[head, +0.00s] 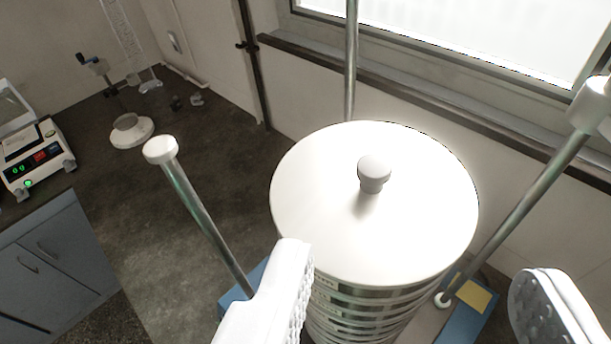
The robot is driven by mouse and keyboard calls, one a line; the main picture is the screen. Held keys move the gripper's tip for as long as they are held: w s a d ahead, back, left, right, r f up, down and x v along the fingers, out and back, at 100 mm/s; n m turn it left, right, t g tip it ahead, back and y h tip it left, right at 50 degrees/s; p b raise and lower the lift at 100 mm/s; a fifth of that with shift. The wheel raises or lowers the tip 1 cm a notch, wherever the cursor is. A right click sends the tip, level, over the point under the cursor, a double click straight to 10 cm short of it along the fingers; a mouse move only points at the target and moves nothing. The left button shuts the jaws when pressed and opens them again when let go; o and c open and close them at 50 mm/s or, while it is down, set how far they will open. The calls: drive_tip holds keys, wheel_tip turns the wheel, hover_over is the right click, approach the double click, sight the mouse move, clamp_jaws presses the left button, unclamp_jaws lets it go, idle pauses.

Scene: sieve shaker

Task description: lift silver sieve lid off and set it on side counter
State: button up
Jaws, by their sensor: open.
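The silver sieve lid (325,205) is a pale round disc with a rounded knob (374,172) at its middle. It lies on top of the stack of metal sieves (350,306) in the head view. My gripper (408,300) is open, its two white ridged fingers wide apart at the bottom of the picture. The fingers appear nearer the camera than the lid, and nothing is between them but the view of the stack. The knob is apart from both fingers. The lower part of the stack is hidden by the left finger and the frame edge.
Metal rods with white caps stand around the stack, at left (205,220), behind (351,65) and right (525,210). A blue shaker base (470,318) shows below. A dark counter (110,165) at left holds a balance (38,150) and a small stand (131,130). A window sill runs behind.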

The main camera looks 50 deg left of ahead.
sight(379, 173)
drive_tip(key=w+a+f+n+g+y, duration=0.1)
drive_tip(key=w+a+f, duration=0.1)
drive_tip(key=w+f, duration=0.1)
drive_tip(key=w+a+f+n+g+y+p, duration=0.1)
drive_tip(key=w+a+f, duration=0.1)
drive_tip(key=w+f, duration=0.2)
drive_tip(key=w+a+f+n+g+y+p, duration=0.1)
drive_tip(key=w+a+f, duration=0.1)
drive_tip(key=w+f, duration=0.2)
drive_tip(key=shift+w+a+n, duration=0.2)
drive_tip(key=shift+w+n, duration=0.1)
drive_tip(key=shift+w, duration=0.1)
drive_tip(key=shift+p+x, duration=0.6)
drive_tip(key=shift+x, duration=2.15)
drive_tip(key=shift+s, duration=0.2)
drive_tip(key=c, duration=1.1)
drive_tip(key=shift+c, duration=0.2)
drive_tip(key=shift+r, duration=0.15)
